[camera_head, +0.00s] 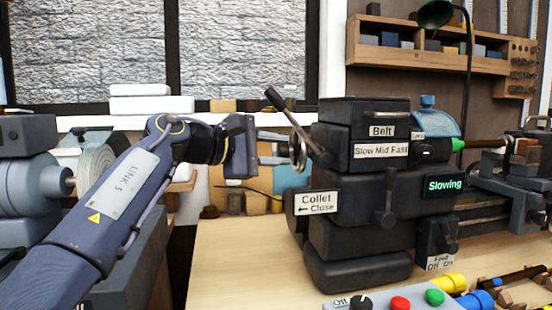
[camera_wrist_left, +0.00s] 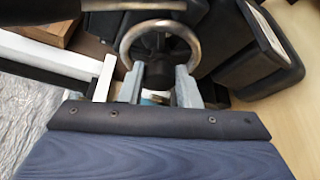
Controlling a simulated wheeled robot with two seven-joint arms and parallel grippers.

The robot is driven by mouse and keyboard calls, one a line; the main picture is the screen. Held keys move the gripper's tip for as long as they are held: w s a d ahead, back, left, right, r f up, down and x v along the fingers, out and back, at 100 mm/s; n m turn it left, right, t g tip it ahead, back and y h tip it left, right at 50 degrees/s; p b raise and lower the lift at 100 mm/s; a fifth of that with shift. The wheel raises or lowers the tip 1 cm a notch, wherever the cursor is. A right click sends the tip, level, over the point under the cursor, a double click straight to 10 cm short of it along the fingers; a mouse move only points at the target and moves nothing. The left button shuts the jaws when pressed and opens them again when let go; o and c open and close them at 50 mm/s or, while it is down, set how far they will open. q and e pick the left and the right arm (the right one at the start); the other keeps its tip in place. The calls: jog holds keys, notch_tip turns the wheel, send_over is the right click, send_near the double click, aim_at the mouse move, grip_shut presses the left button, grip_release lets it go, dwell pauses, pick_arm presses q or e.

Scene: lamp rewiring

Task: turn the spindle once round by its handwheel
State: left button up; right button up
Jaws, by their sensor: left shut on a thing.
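The handwheel (camera_head: 298,151) is a pale metal ring on the left end of the black headstock (camera_head: 365,205). In the left wrist view the handwheel (camera_wrist_left: 122,42) shows as a silver ring around a dark hub. My left gripper (camera_head: 284,160) reaches it from the left, with its fingers level. In the left wrist view my left gripper (camera_wrist_left: 158,82) has its two grey fingers at the wheel's near side, shut on it. The exact contact is partly hidden. The spindle inside the headstock is hidden. My right gripper is not in view.
A dark lever (camera_head: 290,118) slants above the handwheel. The headstock's display (camera_head: 444,185) reads "Slowing". A control box (camera_head: 390,301) with coloured buttons stands in front. A wooden shelf (camera_head: 440,60) hangs behind. The bench top (camera_head: 240,265) left of the headstock is clear.

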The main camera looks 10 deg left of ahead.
pick_arm(q)
jog(key=shift+f+m+t+h+b, duration=0.15)
jog(key=shift+f+m+t+b, duration=0.15)
jog(key=shift+m+b, duration=0.45)
jog(key=shift+f+m+t+h+b, duration=0.15)
jog(key=shift+m+t+b, duration=0.25)
jog(key=shift+m+b, duration=0.75)
jog(key=shift+b, duration=0.2)
jog(key=shift+r, duration=0.1)
jog(key=o, duration=1)
jog(key=shift+r, duration=0.1)
jog(key=shift+s, duration=0.1)
jog(key=v, duration=0.7)
jog(key=shift+s+a, duration=0.25)
jog(key=shift+a, duration=0.05)
